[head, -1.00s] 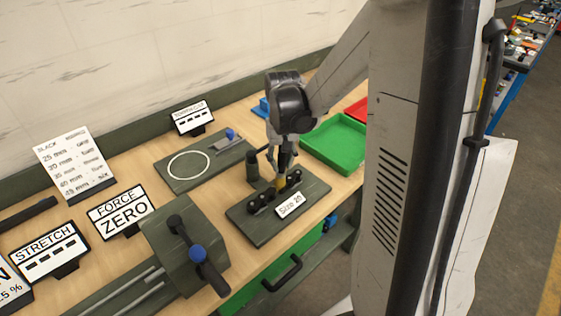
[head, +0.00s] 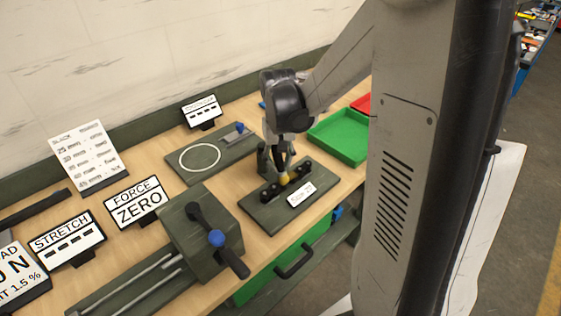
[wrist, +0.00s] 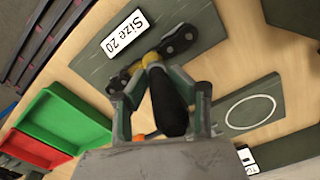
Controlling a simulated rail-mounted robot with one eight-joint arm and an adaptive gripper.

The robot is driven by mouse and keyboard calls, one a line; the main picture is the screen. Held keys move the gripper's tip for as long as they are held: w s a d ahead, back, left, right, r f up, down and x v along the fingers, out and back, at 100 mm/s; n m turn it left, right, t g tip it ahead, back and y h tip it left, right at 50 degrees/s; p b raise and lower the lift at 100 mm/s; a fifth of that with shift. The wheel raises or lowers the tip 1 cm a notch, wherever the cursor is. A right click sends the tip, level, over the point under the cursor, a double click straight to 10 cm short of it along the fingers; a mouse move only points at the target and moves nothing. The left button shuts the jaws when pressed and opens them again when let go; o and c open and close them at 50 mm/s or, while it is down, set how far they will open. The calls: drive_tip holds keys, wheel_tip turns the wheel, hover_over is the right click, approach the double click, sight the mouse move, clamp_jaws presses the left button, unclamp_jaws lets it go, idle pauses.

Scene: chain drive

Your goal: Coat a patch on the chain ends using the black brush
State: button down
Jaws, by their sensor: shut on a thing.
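My gripper (head: 280,158) is shut on a black brush, whose dark handle (wrist: 168,105) sits between the fingers in the wrist view. The brush's yellow end (head: 284,178) points down at the chain on the dark green plate (head: 262,218). The black chain ends (wrist: 182,40) show on one side of the yellow end, and another chain part (wrist: 116,83) on the other side. The yellow end is at the gap between them; I cannot tell whether it touches. The plate carries a white "Size 20" label (head: 301,194).
A green tray (head: 341,138) and a red tray (head: 362,104) lie at the back right. A green plate with a white ring (head: 199,158) lies behind left.

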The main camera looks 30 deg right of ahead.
sight(276, 153)
drive_tip(key=r, duration=0.1)
drive_tip(key=a+r+p, duration=0.1)
drive_tip(key=r, duration=0.1)
drive_tip(key=shift+r, duration=0.3)
drive_tip(key=shift+d+r+p, duration=0.1)
drive_tip(key=shift+r+p, duration=1.35)
drive_tip(key=shift+r, duration=0.65)
